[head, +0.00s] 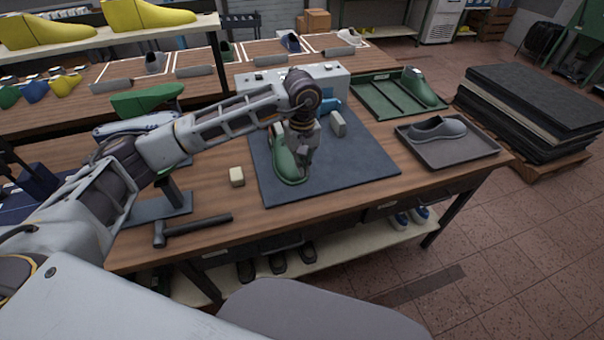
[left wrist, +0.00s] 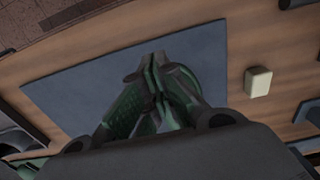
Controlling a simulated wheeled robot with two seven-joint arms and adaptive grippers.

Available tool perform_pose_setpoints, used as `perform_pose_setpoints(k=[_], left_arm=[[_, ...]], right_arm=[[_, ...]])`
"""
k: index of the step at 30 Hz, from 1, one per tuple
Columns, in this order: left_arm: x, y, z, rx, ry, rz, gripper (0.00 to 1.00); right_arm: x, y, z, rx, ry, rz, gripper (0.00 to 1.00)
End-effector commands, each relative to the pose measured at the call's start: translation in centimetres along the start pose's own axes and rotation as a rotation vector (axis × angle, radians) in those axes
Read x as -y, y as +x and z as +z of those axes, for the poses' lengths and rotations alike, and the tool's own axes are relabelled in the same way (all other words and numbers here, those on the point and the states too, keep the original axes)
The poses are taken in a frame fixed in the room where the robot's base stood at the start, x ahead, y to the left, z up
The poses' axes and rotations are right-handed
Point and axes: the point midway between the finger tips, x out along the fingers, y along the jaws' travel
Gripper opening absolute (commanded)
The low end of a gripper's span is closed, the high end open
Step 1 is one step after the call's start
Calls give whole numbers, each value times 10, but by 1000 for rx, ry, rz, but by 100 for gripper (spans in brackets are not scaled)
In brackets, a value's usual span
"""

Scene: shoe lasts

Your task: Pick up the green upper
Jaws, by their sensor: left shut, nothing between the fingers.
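The green upper (head: 285,166) lies on the dark blue-grey mat (head: 350,170) on the wooden bench. My left gripper (head: 303,168) is over the mat at the right side of the upper and hides part of it. In the left wrist view, the shut fingertips (left wrist: 156,62) point over the mat, with green of the upper (left wrist: 127,108) showing around the fingers. The fingers hold nothing. I cannot tell whether they touch the upper. My right gripper is not in view.
A cream block (head: 236,176) and a dark hammer (head: 192,229) lie left of the mat. A green tray (head: 372,99) holds a green last (head: 420,87). A grey tray (head: 458,153) holds a grey shoe (head: 437,128). The mat's right part is clear.

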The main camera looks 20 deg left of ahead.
Motion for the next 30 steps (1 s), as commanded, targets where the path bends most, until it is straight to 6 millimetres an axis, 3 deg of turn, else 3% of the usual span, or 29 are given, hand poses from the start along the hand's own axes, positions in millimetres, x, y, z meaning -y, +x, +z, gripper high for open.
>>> perform_pose_setpoints(k=[6, 17, 23, 30], left_arm=[[0, -13, 0, 0, 0, 0, 0], [0, -15, 0, 0, 0, 0, 0], [3, -8, 2, 11, -2, -9, 0], [22, 7, -6, 27, -36, -34, 0]], right_arm=[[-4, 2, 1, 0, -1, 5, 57], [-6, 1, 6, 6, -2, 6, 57], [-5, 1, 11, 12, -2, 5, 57], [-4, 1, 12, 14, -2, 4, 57]])
